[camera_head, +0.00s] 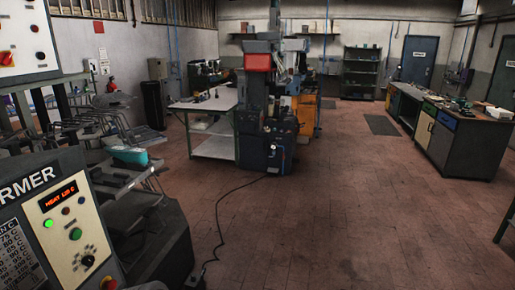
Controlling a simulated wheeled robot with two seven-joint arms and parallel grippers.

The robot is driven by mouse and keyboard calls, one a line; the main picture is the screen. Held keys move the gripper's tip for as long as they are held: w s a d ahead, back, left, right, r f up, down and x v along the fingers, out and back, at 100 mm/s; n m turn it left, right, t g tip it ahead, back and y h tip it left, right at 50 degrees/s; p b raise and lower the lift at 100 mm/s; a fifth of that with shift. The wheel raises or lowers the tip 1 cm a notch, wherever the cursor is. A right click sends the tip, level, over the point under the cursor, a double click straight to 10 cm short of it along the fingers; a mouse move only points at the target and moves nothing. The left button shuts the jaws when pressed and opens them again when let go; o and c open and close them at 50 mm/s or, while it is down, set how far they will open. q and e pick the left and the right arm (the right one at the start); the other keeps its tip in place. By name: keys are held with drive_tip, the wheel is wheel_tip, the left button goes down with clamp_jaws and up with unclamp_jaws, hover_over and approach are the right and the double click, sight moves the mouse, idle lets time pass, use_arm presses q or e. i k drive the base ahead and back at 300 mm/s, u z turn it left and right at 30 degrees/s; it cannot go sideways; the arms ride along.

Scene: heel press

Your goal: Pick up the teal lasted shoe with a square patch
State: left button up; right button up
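A small teal object (130,156), which looks like the lasted shoe, lies on a rack (120,175) of metal arms and trays at the left. It is too small to tell whether it bears a square patch. Neither of my grippers is in view.
A control panel (72,232) reading "RMER" and "HEAT 125 C" fills the lower left. A dark machine (265,125) stands mid-room beside a white-topped table (205,103). A black cable (219,215) crosses the tiled floor (340,220). A workbench (465,140) stands right. The floor between is open.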

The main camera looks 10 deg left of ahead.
sight(127, 153)
drive_tip(key=z, duration=0.3)
drive_tip(key=i, duration=1.85)
drive_tip(key=u, duration=0.3)
drive_tip(key=i, duration=1.7)
drive_tip(key=u, duration=1.8)
drive_tip(key=i, duration=0.8)
drive_tip(key=u, duration=0.55)
